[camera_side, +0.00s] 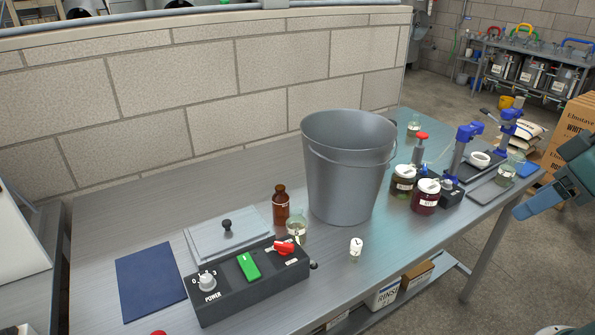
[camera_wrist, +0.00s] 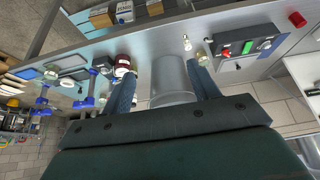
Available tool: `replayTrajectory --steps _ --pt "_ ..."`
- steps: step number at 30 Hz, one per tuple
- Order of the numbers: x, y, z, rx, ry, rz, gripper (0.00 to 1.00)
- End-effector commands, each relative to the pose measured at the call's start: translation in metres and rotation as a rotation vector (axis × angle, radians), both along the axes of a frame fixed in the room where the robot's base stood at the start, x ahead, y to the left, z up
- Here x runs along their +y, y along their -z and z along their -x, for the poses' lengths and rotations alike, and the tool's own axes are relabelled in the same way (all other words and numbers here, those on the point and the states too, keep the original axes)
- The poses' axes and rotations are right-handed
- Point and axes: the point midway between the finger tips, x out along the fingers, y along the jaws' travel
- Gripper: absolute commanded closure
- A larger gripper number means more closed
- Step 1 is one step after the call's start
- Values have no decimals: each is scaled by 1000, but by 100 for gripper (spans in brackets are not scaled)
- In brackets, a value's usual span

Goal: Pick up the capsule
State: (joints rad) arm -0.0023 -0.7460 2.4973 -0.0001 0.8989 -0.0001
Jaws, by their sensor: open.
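No thing is clearly marked as the capsule. A short red cylinder (camera_wrist: 298,19) at the upper right of the wrist view may be it; in the side view only a red sliver (camera_side: 158,332) shows at the bottom edge. A small pale piece (camera_side: 355,247) with a dark mark stands near the table's front edge, right of the control box; it also shows in the wrist view (camera_wrist: 187,42). My gripper (camera_side: 530,208) is at the right edge of the side view, off the table's right end. Its fingers (camera_wrist: 164,68) are apart and empty, far from both pieces.
A tall grey bucket (camera_side: 345,180) stands mid-table. Left of it are a brown bottle (camera_side: 281,206), a glass beaker (camera_side: 297,230), a black control box (camera_side: 250,287) and a blue mat (camera_side: 148,280). Jars (camera_side: 425,197) and blue-headed tools (camera_side: 466,140) crowd the right end.

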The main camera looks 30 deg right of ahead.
Motion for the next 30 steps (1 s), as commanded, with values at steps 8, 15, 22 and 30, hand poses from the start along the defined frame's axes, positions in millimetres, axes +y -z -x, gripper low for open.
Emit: replayTrajectory --steps 8,15,22,30 --pt "12 -10 -26 1 -63 2 40" --pt "40 -22 -74 0 -172 5 40" --pt "80 -25 -123 -3 -288 5 40" --pt "139 -16 -175 -8 -422 6 40"
